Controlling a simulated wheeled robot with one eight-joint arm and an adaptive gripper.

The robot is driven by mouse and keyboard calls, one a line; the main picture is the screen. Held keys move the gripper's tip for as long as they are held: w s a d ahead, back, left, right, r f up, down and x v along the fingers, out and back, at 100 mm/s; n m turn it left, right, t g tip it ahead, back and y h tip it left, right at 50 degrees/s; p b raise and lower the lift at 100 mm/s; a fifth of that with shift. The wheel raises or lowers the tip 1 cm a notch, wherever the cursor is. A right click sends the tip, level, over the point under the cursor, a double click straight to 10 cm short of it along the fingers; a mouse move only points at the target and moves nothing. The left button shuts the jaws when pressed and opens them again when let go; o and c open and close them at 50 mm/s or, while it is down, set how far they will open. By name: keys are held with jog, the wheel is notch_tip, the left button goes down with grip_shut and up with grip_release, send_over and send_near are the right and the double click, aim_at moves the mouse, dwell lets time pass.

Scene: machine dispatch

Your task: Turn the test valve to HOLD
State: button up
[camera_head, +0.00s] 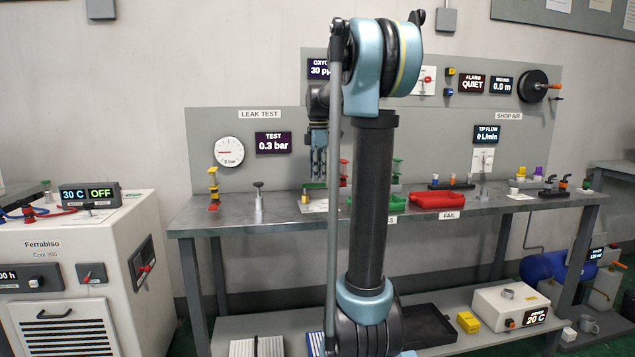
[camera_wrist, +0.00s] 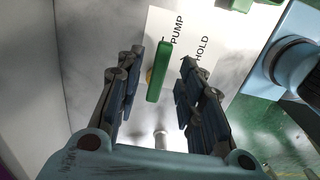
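The test valve's green bar handle (camera_wrist: 160,70) shows in the wrist view, above a white plate (camera_wrist: 207,22) marked PUMP and HOLD. The handle's upper end lies by the PUMP mark, to the left of HOLD. My gripper (camera_wrist: 163,62) is open, with one finger to the left of the handle and one to the right; gaps show on both sides. The LEAK TEST display (camera_head: 273,143) reads 0.3 bar.
Red and yellow fittings (camera_head: 213,188) and a grey post (camera_head: 259,205) stand left on the bench (camera_head: 240,223). Right of my arm are a red tray (camera_head: 437,200) and a green tray (camera_head: 396,203). Another green part (camera_wrist: 240,5) is near the wrist view's top edge.

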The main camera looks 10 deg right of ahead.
jog(key=shift+f, duration=1.25)
grip_shut()
